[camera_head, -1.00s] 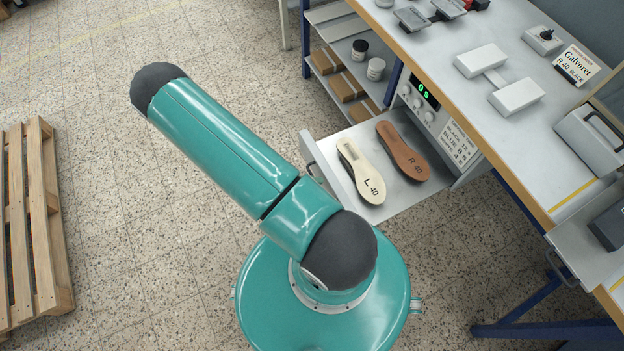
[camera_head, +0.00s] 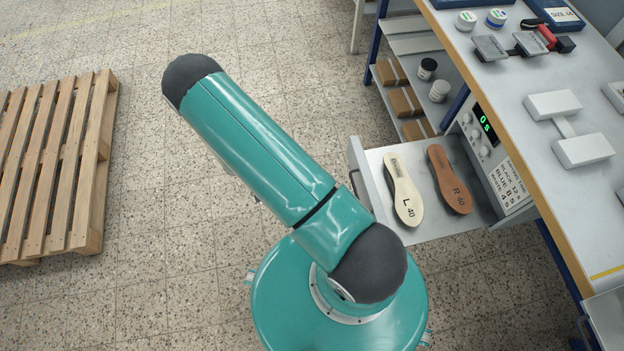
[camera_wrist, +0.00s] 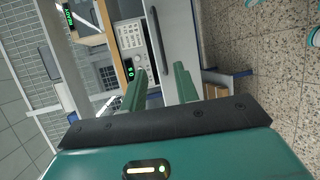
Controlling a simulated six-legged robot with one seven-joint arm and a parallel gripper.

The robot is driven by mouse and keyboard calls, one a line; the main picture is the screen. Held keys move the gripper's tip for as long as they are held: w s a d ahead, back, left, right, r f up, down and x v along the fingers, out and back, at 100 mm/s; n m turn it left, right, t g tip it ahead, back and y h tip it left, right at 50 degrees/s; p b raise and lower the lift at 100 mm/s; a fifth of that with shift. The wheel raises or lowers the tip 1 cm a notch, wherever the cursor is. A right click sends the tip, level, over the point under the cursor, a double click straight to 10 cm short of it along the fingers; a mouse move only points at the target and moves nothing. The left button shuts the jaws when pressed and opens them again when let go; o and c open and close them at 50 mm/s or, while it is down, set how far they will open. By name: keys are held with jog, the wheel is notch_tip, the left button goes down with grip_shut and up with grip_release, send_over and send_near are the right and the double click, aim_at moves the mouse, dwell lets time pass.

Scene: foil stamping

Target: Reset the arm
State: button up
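My gripper (camera_wrist: 160,84) shows in the wrist view with its two green fingers apart and nothing between them. It points toward the bench, with the control panel (camera_wrist: 132,40) and the drawer beyond the fingertips. In the head view my teal arm is folded up over my base, and its gripper end is out of sight. Beside my arm, the open drawer (camera_head: 373,190) holds a cream insole marked L 40 (camera_head: 404,190) and a brown insole marked R 40 (camera_head: 449,180), lying side by side.
Shelves with cardboard boxes (camera_head: 405,101) are below. A wooden pallet (camera_head: 60,170) lies at left. The speckled floor between is clear.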

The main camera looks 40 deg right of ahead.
dwell(0.4)
jog(key=w+a+r+n+t+y, duration=0.1)
jog(key=w+a+r+t+y, duration=0.1)
jog(key=r, duration=0.6)
jog(key=w+a+r+n+t+y, duration=0.1)
jog(key=a+r+t+y, duration=0.15)
jog(key=r, duration=0.55)
jog(key=w+a+r+n+t+y, duration=0.1)
jog(key=w+r+t+y, duration=0.15)
jog(key=r, duration=0.55)
jog(key=s+a+r+n+t+y, duration=0.2)
jog(key=s+r+t, duration=0.2)
jog(key=r, duration=0.5)
jog(key=s+a+r+n+t+y, duration=0.2)
jog(key=s+r+t, duration=0.3)
jog(key=r, duration=0.4)
jog(key=shift+n+t, duration=0.5)
jog(key=shift+n, duration=0.2)
jog(key=shift+d+r, duration=0.1)
